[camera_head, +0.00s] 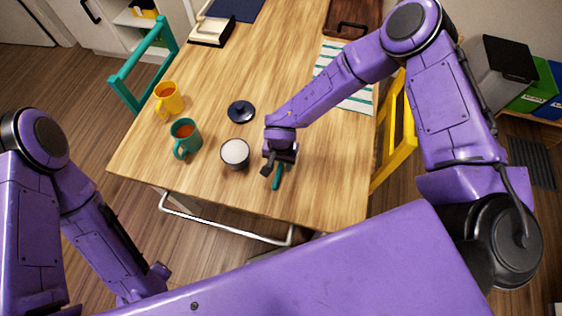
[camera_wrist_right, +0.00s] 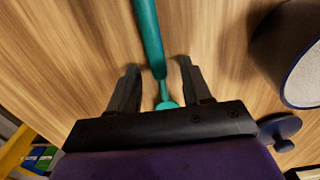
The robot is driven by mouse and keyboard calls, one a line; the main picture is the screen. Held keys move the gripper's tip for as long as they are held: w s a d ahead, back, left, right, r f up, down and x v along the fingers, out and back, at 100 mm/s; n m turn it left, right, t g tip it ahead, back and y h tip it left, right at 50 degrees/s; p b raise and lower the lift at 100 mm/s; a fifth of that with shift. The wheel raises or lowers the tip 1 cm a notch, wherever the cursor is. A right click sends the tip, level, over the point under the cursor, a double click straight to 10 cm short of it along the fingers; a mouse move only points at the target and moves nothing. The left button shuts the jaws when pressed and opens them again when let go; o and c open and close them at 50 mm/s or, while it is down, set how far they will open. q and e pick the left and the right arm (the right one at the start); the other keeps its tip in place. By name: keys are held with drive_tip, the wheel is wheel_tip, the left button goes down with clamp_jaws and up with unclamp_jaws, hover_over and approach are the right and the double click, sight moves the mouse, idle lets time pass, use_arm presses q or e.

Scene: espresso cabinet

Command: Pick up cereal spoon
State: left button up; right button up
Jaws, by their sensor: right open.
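The cereal spoon (camera_head: 277,180) has a teal handle and lies on the wooden table near its front edge. My right gripper (camera_head: 279,168) is just above it and hides part of it in the head view. In the right wrist view, the spoon (camera_wrist_right: 148,35) runs down between the two open fingers of my right gripper (camera_wrist_right: 156,84), with a finger apart from it on each side. Its lower end is partly hidden by the gripper body. My left arm is at the lower left, off the table, and its gripper (camera_head: 143,283) is partly cut off from clear view.
A bowl with white contents (camera_head: 235,153) stands just left of my right gripper. A striped cloth (camera_head: 356,101) lies behind my right arm. Yellow (camera_head: 393,130) and teal chairs (camera_head: 134,73) flank the table.

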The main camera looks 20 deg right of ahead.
drive_tip(key=shift+s+r, duration=0.1)
drive_tip(key=shift+s, duration=0.05)
drive_tip(key=shift+c, duration=0.9)
drive_tip(key=c, duration=0.5)
clamp_jaws()
drive_tip(key=shift+r, duration=0.45)
drive_tip(key=s+a+r+b, duration=0.4)
drive_tip(key=s+a+r, duration=0.4)
drive_tip(key=s+r, duration=0.3)
drive_tip(key=shift+s+r, duration=0.15)
drive_tip(key=shift+r, duration=0.35)
